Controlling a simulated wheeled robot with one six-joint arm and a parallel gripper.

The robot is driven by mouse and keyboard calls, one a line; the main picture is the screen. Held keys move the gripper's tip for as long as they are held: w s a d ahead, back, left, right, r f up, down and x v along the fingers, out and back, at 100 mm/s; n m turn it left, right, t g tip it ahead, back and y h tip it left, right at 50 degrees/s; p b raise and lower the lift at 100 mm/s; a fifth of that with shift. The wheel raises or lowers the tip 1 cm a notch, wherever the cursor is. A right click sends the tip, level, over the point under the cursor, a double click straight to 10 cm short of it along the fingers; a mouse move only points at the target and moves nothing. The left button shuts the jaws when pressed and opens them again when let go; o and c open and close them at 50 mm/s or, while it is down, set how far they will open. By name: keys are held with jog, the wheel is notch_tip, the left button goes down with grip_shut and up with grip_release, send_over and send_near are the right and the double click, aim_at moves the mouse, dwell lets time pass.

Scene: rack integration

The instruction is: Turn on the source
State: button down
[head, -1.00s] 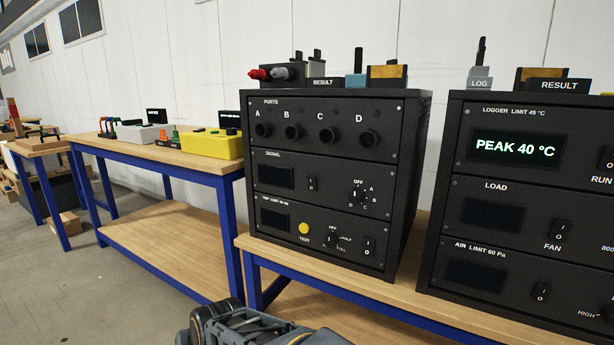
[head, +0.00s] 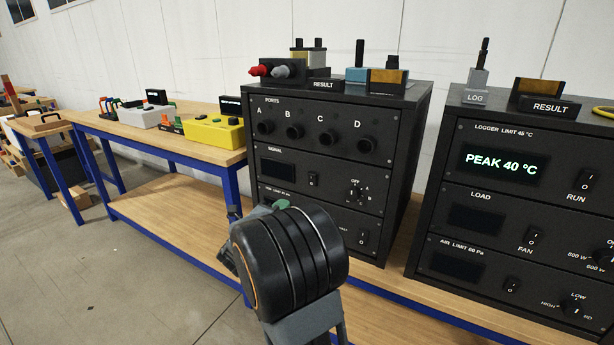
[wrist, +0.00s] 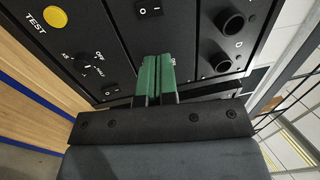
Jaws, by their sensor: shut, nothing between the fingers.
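The black rack (head: 342,110) stands on the bench, with a PORTS row on top, a SIGNAL row in the middle and a test row below. The SIGNAL row has a dark display (head: 278,169), a rocker switch (head: 313,180) and a selector knob (head: 355,192) with an OFF mark. No part is labelled source. My gripper (head: 280,205) is in front of the test row and hides much of it. In the wrist view its green fingers (wrist: 156,65) are shut and empty, pointing at the panel. The SIGNAL rocker (wrist: 149,8) and the test row's knob (wrist: 85,65) also show there.
A second rack (head: 500,205) with a lit PEAK 40 °C display stands to the right. Small devices sit on top of both racks. A yellow box (head: 213,132) is on the left bench. The floor (head: 120,290) at the front left is clear.

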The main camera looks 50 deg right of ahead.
aim_at(311, 176)
dwell(0.3)
jog(key=x, duration=1.4)
